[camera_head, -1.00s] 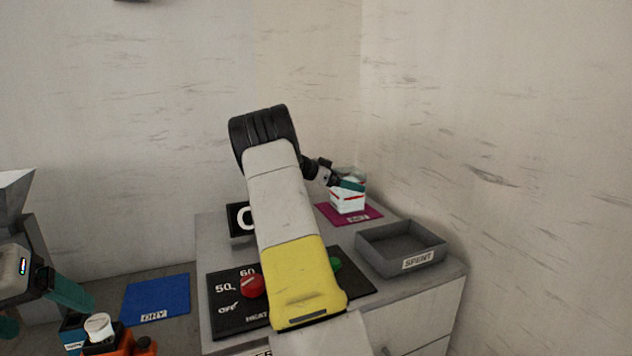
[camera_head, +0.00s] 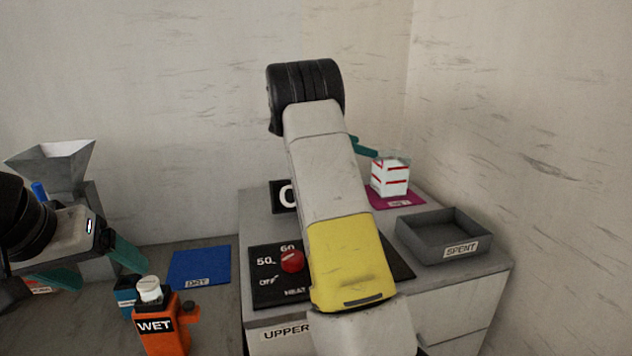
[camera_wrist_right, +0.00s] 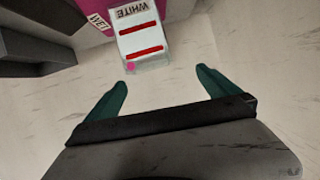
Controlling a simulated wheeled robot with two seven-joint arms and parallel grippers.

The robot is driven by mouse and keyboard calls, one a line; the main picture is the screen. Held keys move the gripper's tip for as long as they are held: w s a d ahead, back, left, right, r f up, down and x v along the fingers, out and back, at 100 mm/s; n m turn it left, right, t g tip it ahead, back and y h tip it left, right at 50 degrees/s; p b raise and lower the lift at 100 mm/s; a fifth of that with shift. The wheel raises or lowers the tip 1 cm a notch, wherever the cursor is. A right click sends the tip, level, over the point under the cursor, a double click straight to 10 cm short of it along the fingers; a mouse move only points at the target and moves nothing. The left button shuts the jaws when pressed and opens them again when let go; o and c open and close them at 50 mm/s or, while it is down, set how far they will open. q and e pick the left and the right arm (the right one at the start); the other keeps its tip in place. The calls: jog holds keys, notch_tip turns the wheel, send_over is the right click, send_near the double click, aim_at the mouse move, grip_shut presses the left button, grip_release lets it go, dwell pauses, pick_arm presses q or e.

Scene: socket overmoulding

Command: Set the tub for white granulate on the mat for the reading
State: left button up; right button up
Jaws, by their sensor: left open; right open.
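The tub for white granulate (camera_head: 390,178) is a white box with red stripes, standing upright on the magenta mat (camera_head: 416,198) labelled WET. In the right wrist view the tub (camera_wrist_right: 138,38) shows its WHITE label, and part of the mat (camera_wrist_right: 104,22) is beside it. My right gripper (camera_wrist_right: 163,79) is open and empty, its teal fingers apart from the tub. In the head view my right arm hides most of that gripper; a teal finger shows near the tub's upper left.
A grey SPENT tray (camera_head: 450,245) stands right of the arm, near the mat. A red knob (camera_head: 292,261) sits on the dark heater panel. A blue DRY mat (camera_head: 200,265) lies bare at the left.

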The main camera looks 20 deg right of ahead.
jog(key=w+a+r+n+t+y, duration=0.1)
jog(key=w+a+r+n+t, duration=0.1)
jog(key=r+t, duration=0.35)
jog(key=w+a+r+n+t+y, duration=0.1)
jog(key=w+r+n+t, duration=0.1)
jog(key=r+t, duration=0.3)
jog(key=s+a+r+n+t+y, duration=0.2)
jog(key=s+a+n+y, duration=0.35)
jog(key=a, duration=0.55)
jog(key=s+a+r+n+t+y, duration=0.25)
jog(key=s+a+n+y, duration=0.2)
jog(key=a+y, duration=0.4)
jog(key=s+a+f+n+g+y, duration=0.1)
jog(key=s+a+f+n+g, duration=0.15)
jog(key=s+a, duration=0.35)
jog(key=s+a+f+n+g, duration=0.1)
jog(key=s+a+f+g, duration=0.2)
jog(key=s, duration=0.5)
jog(key=s+f+n+g+h, duration=0.1)
jog(key=s+f+n+g, duration=0.1)
jog(key=s+f, duration=0.9)
jog(key=s+g, duration=0.1)
jog(key=s, duration=0.3)
jog(key=shift+s+d, duration=0.2)
jog(key=shift+d, duration=0.2)
